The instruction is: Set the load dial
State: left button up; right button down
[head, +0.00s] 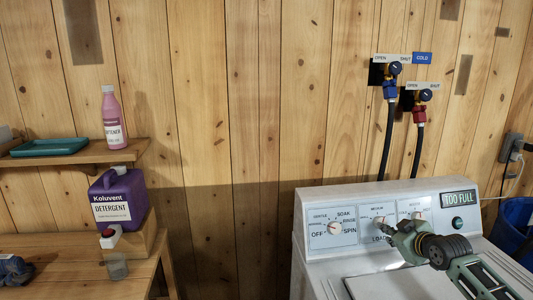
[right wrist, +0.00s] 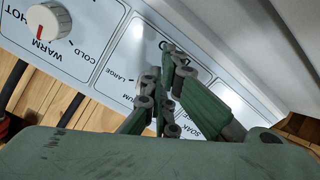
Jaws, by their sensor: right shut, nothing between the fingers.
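The load dial (head: 379,222) is the white middle knob on the washing machine's control panel (head: 312,242). Its setting is too small to read in the head view. My right gripper (head: 389,231) is shut and empty, with its fingertips in front of the panel close beside the load dial. In the right wrist view, its green fingers (right wrist: 171,48) are together over the load section, where "LARGE" shows; they hide most of the dial. I cannot tell whether they touch it. The display (head: 460,197) reads "TOO FULL". My left gripper is not in view.
The cycle dial (head: 334,228) is left of the load dial. The temperature dial (head: 418,216), right of it, also shows in the right wrist view (right wrist: 48,20). Hoses hang from two taps (head: 390,88) behind the machine. A detergent jug (head: 119,190) stands far left.

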jog(key=shift+a+f, duration=0.25)
jog(key=shift+a, duration=0.15)
jog(key=shift+s, duration=0.1)
jog(key=shift+s+f, duration=0.2)
jog(key=shift+f, duration=0.25)
jog(key=shift+r+p, duration=0.15)
jog(key=shift+p, duration=0.35)
jog(key=p+v, duration=0.1)
jog(key=p, duration=0.1)
jog(key=p+v, duration=0.4)
jog(key=shift+s+d+r, duration=0.1)
jog(key=shift+d, duration=0.2)
